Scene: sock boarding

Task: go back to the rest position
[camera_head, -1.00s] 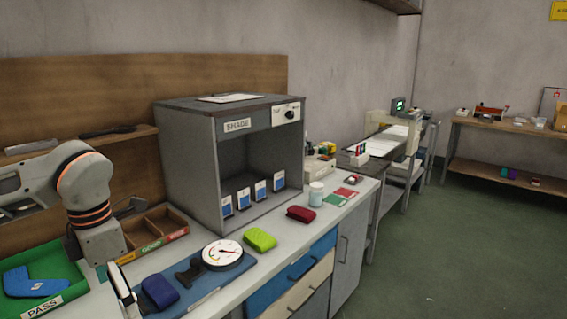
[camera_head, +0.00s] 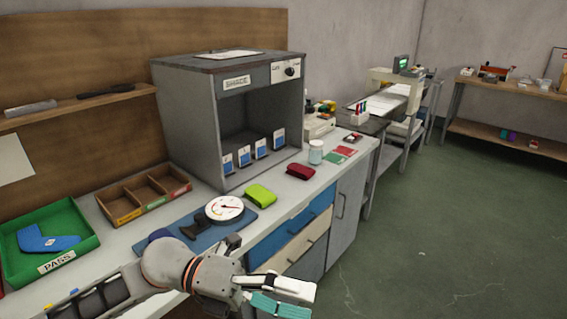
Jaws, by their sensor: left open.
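My left gripper (camera_head: 292,298) is open, with nothing seen between its pale and teal fingers. It hangs low in front of the bench's drawers, at the bottom of the head view. Its arm comes in from the lower left across the bench's front edge. My right gripper does not show. A round white dial gauge (camera_head: 224,208) lies on the mat, with a lime green rolled item (camera_head: 260,195) and a dark red one (camera_head: 300,171) farther along the bench.
The green PASS tray (camera_head: 85,236) holds a blue sock-like shape (camera_head: 47,240). A divided wooden box (camera_head: 145,195) stands beside it. The grey shade cabinet (camera_head: 205,140) holds several blue-and-white cards. Open green floor (camera_head: 450,220) lies right.

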